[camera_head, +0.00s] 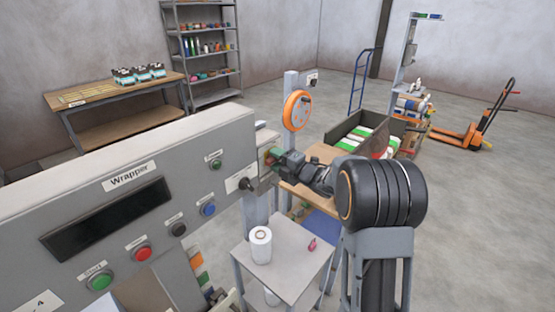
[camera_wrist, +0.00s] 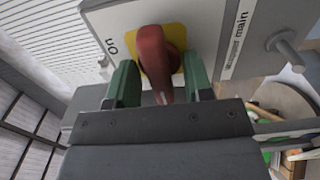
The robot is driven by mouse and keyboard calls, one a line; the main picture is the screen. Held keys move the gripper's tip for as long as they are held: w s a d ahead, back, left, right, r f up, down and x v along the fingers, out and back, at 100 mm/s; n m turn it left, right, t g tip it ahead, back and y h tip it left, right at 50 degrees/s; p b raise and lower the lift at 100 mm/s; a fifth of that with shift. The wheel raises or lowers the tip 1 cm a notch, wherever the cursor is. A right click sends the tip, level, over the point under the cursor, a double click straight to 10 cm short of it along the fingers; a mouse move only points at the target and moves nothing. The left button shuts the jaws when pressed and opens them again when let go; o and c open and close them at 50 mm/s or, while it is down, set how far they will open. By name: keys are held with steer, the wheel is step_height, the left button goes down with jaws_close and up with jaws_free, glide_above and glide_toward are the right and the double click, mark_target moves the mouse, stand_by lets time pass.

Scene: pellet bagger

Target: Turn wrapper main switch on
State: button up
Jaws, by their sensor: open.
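The main switch is a red rotary handle (camera_wrist: 157,60) on a yellow plate (camera_wrist: 182,38) in the wrist view. The handle points down the picture, towards my gripper body. An "on" label (camera_wrist: 111,46) reads upside down left of the plate, and "main" is printed to its right. My gripper (camera_wrist: 160,78) is open, with one green finger on each side of the handle; I cannot tell whether either touches it. In the head view my gripper (camera_head: 274,163) is at the right end of the grey Wrapper panel (camera_head: 205,135) and mostly hides the switch.
The Wrapper panel also carries a green start button (camera_head: 99,281), a red button (camera_head: 142,253), a blue button (camera_head: 208,209) and a dark display (camera_head: 108,219). A small grey cart (camera_head: 290,258) with a white roll (camera_head: 260,244) stands below my arm. A grey knob (camera_wrist: 287,45) sticks out right of the switch.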

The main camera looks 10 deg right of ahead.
steer(key=shift+c, duration=0.3)
steer(key=c, duration=0.5)
steer(key=shift+o, duration=0.2)
steer(key=shift+m, duration=0.3)
steer(key=m, duration=0.6)
steer(key=shift+r+m, duration=0.1)
steer(key=shift+m, duration=0.2)
steer(key=m+p, duration=0.2)
steer(key=m, duration=0.3)
steer(key=shift+r+m, duration=0.15)
steer(key=shift+m, duration=0.15)
steer(key=m+p, duration=0.2)
steer(key=m, duration=0.2)
steer(key=shift+w+d+m, duration=0.1)
steer(key=shift+m, duration=0.3)
steer(key=shift+m+p, duration=0.3)
steer(key=shift+p, duration=0.05)
